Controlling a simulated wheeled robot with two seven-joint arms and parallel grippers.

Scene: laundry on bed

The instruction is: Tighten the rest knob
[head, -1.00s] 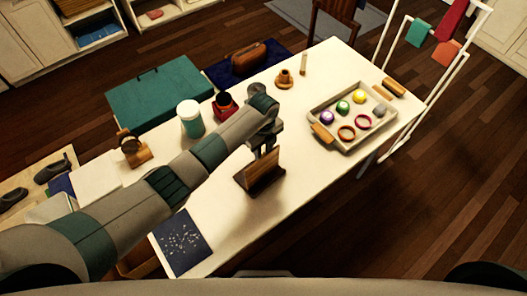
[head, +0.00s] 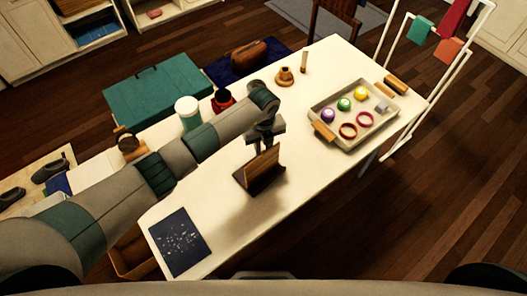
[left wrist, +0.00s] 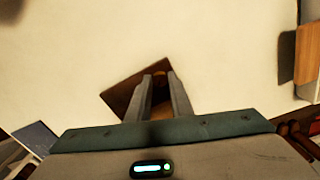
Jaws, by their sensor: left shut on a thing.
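The rest (head: 262,172) is a dark wooden stand with a tilted panel, on the white table near its front edge. In the left wrist view, the rest's brown panel (left wrist: 122,98) lies beneath and left of my fingers. A small brown knob (left wrist: 160,82) shows between the fingertips. My left gripper (head: 266,148) reaches down to the rest from above and is shut on the knob; it also shows in the left wrist view (left wrist: 160,80). The gripper hides the knob in the head view. My right gripper is in neither view.
The white table (head: 215,215) has clear room around the rest. A tray (head: 347,147) with rings and colored round things stands to the right. A dark blue speckled card (head: 180,243) lies front left. A white-lidded jar (head: 188,112) and red-based item (head: 222,100) stand behind my arm.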

